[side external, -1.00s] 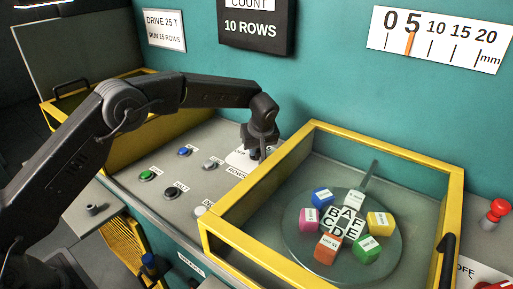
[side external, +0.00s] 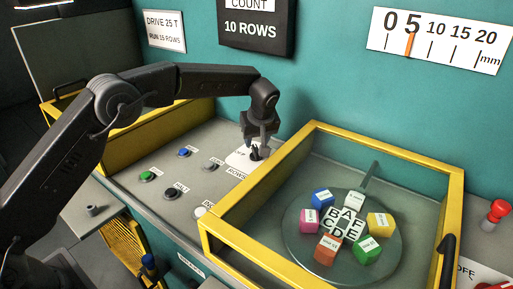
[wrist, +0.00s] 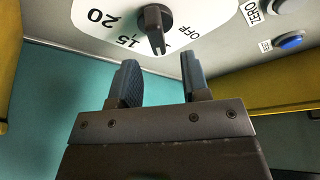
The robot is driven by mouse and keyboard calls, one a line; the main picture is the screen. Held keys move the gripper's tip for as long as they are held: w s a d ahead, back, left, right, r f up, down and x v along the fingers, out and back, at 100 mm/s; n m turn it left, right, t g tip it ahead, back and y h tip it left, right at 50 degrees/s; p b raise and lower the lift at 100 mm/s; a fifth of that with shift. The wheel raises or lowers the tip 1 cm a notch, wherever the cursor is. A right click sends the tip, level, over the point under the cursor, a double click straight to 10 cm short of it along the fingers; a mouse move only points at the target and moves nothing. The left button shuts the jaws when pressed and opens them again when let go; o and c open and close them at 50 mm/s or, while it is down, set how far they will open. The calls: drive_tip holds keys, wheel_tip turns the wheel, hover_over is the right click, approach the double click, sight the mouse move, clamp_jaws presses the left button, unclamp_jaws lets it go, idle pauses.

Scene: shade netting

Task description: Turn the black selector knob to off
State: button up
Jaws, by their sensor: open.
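The black selector knob (wrist: 155,25) sits on a white dial plate (wrist: 85,22) marked 20, 15 and OFF in the wrist view. Its narrow grip bar runs nearly upright in the picture, its lower end between the 15 and OFF marks. I cannot tell which end is the pointer. In the side view the knob (side external: 255,153) shows just under my gripper (side external: 261,136). In the wrist view my gripper (wrist: 160,65) is open, its two fingers apart with nothing between them. The fingertips stand clear of the knob.
A yellow-framed clear-topped case (side external: 228,211) with coloured cubes on a round plate stands right of the knob. Blue (side external: 184,152), green (side external: 146,176) and black (side external: 171,193) buttons lie left. A teal wall (side external: 335,95) rises behind.

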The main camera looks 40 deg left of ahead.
drive_tip(key=s+a+r, duration=0.4)
drive_tip(key=a+r, duration=0.2)
drive_tip(key=a, duration=0.4)
drive_tip(key=shift+s+a+r, duration=0.3)
drive_tip(key=shift+a+r, duration=0.05)
drive_tip(key=shift+r, duration=0.05)
wheel_tip(320, 180, up, 2)
drive_tip(key=n+t+y, duration=0.3)
drive_tip(key=n, duration=3.3)
hover_over(254, 145)
drive_tip(key=s+d, duration=0.3)
drive_tip(key=d, duration=0.1)
wheel_tip(254, 145, down, 8)
drive_tip(key=shift+r, duration=0.1)
drive_tip(key=x, duration=0.6)
drive_tip(key=shift+a+r, duration=0.1)
drive_tip(key=shift+w+a+f, duration=0.3)
drive_tip(key=shift+a+f, duration=0.1)
drive_tip(key=shift+f, duration=0.1)
